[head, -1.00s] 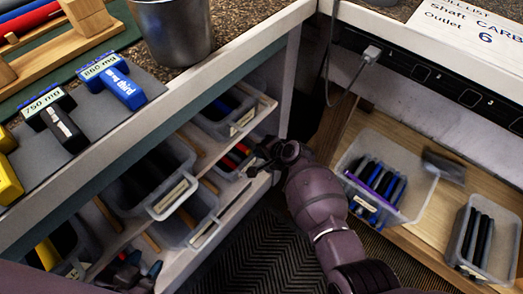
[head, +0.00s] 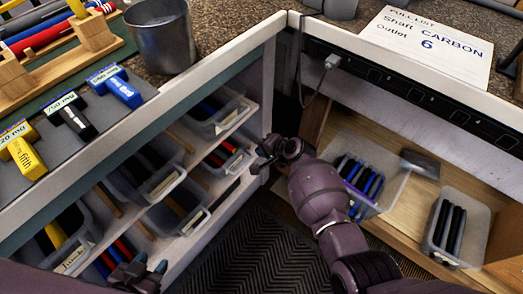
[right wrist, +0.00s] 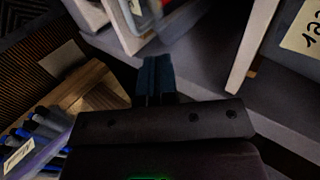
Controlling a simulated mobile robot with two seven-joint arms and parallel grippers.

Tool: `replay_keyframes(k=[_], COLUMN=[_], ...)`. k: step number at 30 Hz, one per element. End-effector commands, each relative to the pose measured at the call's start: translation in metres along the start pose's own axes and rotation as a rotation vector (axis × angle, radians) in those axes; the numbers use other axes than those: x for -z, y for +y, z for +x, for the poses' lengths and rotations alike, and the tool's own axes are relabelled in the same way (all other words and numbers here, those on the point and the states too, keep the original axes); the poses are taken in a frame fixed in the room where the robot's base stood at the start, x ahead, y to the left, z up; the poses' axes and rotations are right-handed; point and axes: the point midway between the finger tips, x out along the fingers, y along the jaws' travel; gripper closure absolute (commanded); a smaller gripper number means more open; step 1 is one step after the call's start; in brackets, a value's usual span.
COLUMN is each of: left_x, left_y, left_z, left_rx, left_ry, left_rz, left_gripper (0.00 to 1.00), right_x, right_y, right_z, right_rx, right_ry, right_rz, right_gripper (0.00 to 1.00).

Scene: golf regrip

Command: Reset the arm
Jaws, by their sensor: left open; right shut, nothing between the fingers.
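My right arm comes in from the lower right in the head view. Its gripper (head: 264,158) is beside the front edge of the open shelf unit, near a bin with red and blue items. In the right wrist view its two dark blue fingertips (right wrist: 155,75) are together with nothing between them. My left gripper (head: 145,272) is at the bottom left of the head view, in front of the lower shelf bins. Its bluish fingertips are apart, and I see nothing held in it.
Shelf bins (head: 176,212) line the left unit. On the right shelf stand a bin of blue grips (head: 392,195) and a bin of black grips (head: 476,252). Ribbed matting covers the floor.

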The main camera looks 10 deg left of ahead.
Motion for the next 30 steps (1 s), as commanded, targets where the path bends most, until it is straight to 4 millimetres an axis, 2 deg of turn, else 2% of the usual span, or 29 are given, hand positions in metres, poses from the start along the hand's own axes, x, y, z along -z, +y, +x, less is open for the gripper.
replay_keyframes(k=[9, 14, 23, 30], left_x=[0.0, 0.011, 0.032, 0.043], left_y=[0.0, -0.002, -0.004, -0.004], left_z=[0.0, -0.003, -0.016, -0.024], left_rx=[0.0, 0.003, 0.012, 0.014], left_ry=[0.0, 0.023, 0.065, 0.083], left_rz=[-0.004, -0.004, -0.009, -0.014], left_gripper=[0.57, 0.57, 0.57, 0.57], right_x=[-0.001, 0.005, 0.008, -0.008], right_y=[0.002, 0.021, 0.092, 0.143], right_z=[-0.003, -0.023, -0.107, -0.184], right_rx=[-0.003, -0.018, -0.1, -0.193], right_ry=[0.003, 0.057, 0.252, 0.384], right_rz=[-0.001, -0.039, -0.203, -0.35], right_gripper=[1.0, 1.0, 1.0, 1.0])
